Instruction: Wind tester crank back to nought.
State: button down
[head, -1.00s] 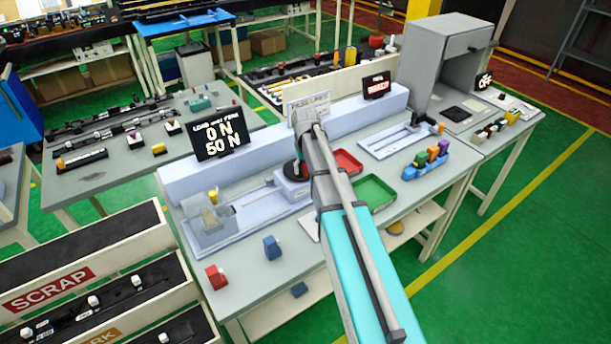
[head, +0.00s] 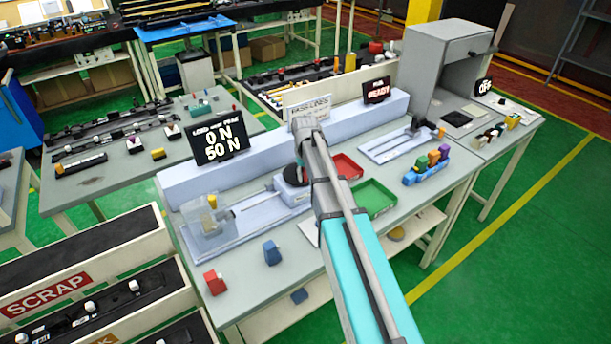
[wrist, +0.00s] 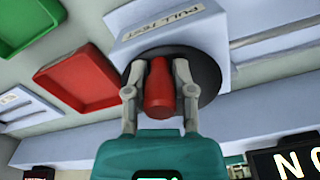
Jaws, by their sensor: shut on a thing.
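The pull tester (head: 240,212) lies along the bench, with a clear guard and a yellow part at its left end. Its display (head: 219,138) reads 0 N over 50 N. In the wrist view the crank's red knob (wrist: 159,90) stands on a dark disc (wrist: 205,68) at the side of the block labelled "PULL TEST" (wrist: 160,22). My gripper (wrist: 158,78) is shut around the red knob, one finger on each side. In the head view my arm hides the gripper and most of the crank.
A red tray (head: 347,166) and a green tray (head: 373,197) lie right of the tester. A red block (head: 214,282) and a blue block (head: 272,252) stand at the bench's front left. A second fixture (head: 400,143) and a grey cabinet (head: 447,65) are further right.

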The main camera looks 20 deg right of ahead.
jog(key=shift+d+n, duration=0.2)
jog(key=shift+n, duration=0.3)
jog(key=shift+c, duration=2.3)
grip_release()
jog(key=shift+a+m, duration=0.15)
jog(key=shift+m, duration=0.15)
notch_tip(320, 180, up, 14)
jog(key=p, duration=1.3)
jog(key=shift+p, duration=0.4)
jog(key=shift+f, duration=0.1)
